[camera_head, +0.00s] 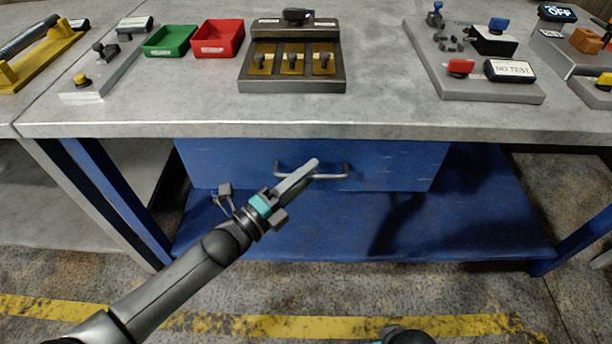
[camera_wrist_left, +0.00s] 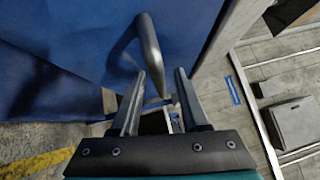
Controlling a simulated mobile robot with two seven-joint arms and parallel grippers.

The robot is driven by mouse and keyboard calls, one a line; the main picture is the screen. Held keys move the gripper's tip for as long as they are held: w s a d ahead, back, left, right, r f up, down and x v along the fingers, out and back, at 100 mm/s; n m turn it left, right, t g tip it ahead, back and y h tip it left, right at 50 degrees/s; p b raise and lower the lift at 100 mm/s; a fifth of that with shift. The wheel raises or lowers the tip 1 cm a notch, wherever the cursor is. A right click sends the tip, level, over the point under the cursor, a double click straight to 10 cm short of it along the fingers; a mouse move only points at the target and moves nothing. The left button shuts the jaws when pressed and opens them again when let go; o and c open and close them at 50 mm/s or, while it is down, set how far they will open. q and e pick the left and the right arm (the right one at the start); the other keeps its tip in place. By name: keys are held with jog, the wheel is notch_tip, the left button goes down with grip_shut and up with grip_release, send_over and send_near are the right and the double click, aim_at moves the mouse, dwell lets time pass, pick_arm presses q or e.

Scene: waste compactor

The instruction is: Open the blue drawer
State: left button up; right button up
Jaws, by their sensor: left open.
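The blue drawer (camera_head: 225,165) sits under the grey tabletop, and its front looks shut. Its grey bar handle (camera_head: 335,176) runs sideways across the middle of the front. In the left wrist view the handle (camera_wrist_left: 150,45) stands out from the blue drawer front (camera_wrist_left: 85,30) and reaches down between the two fingers of the open left gripper (camera_wrist_left: 160,85). I cannot tell whether a finger touches it. My right gripper's fingers do not show; only a dark piece of my arm shows at the bottom edge.
A blue lower shelf (camera_head: 340,225) lies below the drawer. Open floor lies in front.

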pick_arm(q)
jog(key=shift+c, duration=0.3)
grip_shut()
dwell(1.1)
